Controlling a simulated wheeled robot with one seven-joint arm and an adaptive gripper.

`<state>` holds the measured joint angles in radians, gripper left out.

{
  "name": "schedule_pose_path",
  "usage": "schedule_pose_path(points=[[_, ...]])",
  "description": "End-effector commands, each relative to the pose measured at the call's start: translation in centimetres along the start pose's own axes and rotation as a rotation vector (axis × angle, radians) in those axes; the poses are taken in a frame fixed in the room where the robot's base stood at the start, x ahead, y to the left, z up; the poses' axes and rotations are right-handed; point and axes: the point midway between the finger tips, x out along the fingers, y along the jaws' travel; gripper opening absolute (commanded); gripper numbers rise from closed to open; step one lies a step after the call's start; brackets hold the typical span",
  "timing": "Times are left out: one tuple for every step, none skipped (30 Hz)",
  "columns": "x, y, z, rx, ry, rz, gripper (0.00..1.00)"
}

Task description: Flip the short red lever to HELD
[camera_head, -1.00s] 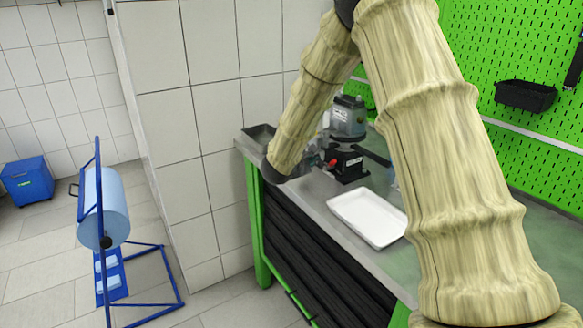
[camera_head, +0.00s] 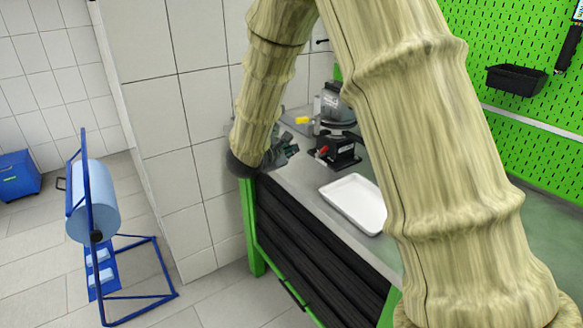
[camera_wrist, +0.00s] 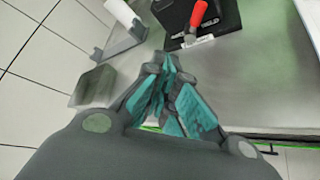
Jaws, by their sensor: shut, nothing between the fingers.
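The short red lever (camera_head: 321,151) stands on the black block (camera_head: 338,152) beneath the grey pump on the bench. In the wrist view the red lever (camera_wrist: 197,15) rises from the black block (camera_wrist: 225,14) at the top of the picture, with a pale label at the block's near edge. My gripper (camera_head: 287,143) is just left of the block, partly behind my arm. In the wrist view my gripper (camera_wrist: 168,68) is shut and empty, its teal-padded fingers pointing toward the block. It appears apart from the lever. The lever's exact setting cannot be read.
A white tray (camera_head: 355,203) lies on the bench right of the block. A yellow item (camera_head: 302,120) is behind my gripper. In the wrist view a grey bracket (camera_wrist: 122,42) and a grey box (camera_wrist: 92,86) are at left. Bare bench top (camera_wrist: 270,85) shows at right.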

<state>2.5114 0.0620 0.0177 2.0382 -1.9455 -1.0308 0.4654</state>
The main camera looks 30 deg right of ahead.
Motion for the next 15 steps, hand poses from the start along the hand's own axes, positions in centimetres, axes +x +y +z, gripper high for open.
schedule_pose_path(points=[[-0.5,0.1,0.2,0.002,0.002,-0.006,0.0],[-0.5,0.0,0.4,0.006,0.007,-0.022,0.0],[-0.5,-0.3,0.4,0.009,0.013,-0.038,0.0],[-0.5,-0.6,0.5,0.011,0.018,-0.051,0.0],[-0.6,-0.8,0.5,0.014,0.023,-0.064,0.0],[-0.6,-1.1,0.5,0.017,0.028,-0.08,0.0],[-0.7,-1.3,0.6,0.02,0.033,-0.092,0.0],[-0.8,-1.6,0.6,0.022,0.039,-0.105,0.0],[-0.9,-1.9,0.6,0.026,0.045,-0.122,0.0],[-1.0,-2.1,0.6,0.03,0.049,-0.135,0.0],[-1.0,-2.4,0.6,0.032,0.054,-0.146,0.0],[-1.1,-2.6,0.6,0.036,0.061,-0.161,0.0],[-1.2,-2.9,0.7,0.039,0.065,-0.173,0.0],[-1.3,-3.1,0.7,0.042,0.068,-0.183,0.0],[-1.3,-3.4,0.7,0.046,0.073,-0.196,0.0]])
